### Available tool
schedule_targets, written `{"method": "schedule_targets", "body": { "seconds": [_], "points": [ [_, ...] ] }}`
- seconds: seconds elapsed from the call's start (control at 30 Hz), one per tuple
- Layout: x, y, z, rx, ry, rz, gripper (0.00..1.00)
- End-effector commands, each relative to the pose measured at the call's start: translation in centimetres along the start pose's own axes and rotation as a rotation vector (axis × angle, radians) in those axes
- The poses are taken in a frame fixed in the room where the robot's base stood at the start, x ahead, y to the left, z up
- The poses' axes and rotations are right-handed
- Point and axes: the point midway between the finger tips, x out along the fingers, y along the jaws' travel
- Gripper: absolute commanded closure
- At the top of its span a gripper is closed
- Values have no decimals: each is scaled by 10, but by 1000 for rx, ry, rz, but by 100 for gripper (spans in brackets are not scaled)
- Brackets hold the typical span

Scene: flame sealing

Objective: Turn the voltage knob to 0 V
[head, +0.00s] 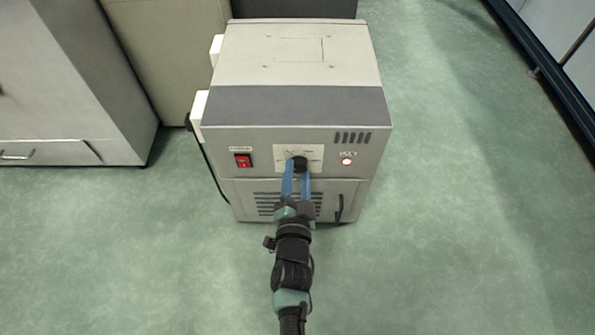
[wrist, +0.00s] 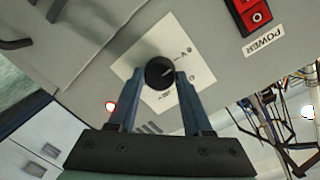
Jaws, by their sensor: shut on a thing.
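The voltage knob (head: 299,163) is a round black knob on a white dial plate (head: 283,153) on the front of the grey machine. In the wrist view the knob (wrist: 159,73) shows a thin pale pointer line, and the dial plate (wrist: 190,60) around it has small markings. My gripper (head: 297,172) reaches the knob from the front, and its two blue fingers are shut on the knob's sides. The fingers (wrist: 157,82) also show in the wrist view, one on each side of the knob. The exact dial reading is too small to tell.
A dark handle (head: 340,207) and vent slots are below. Grey cabinets (head: 70,80) stand at left. The green floor (head: 470,200) at right is clear.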

Motion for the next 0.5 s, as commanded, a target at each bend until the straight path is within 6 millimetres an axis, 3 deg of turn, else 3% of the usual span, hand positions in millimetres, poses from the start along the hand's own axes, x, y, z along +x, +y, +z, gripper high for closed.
{"method": "schedule_targets", "body": {
  "seconds": [0.4,0.43,0.5],
  "points": [
    [0,1,1,-11,-1,1,100],
    [0,1,1,-11,-1,1,49],
    [0,1,1,-11,-1,1,36]
  ]
}}
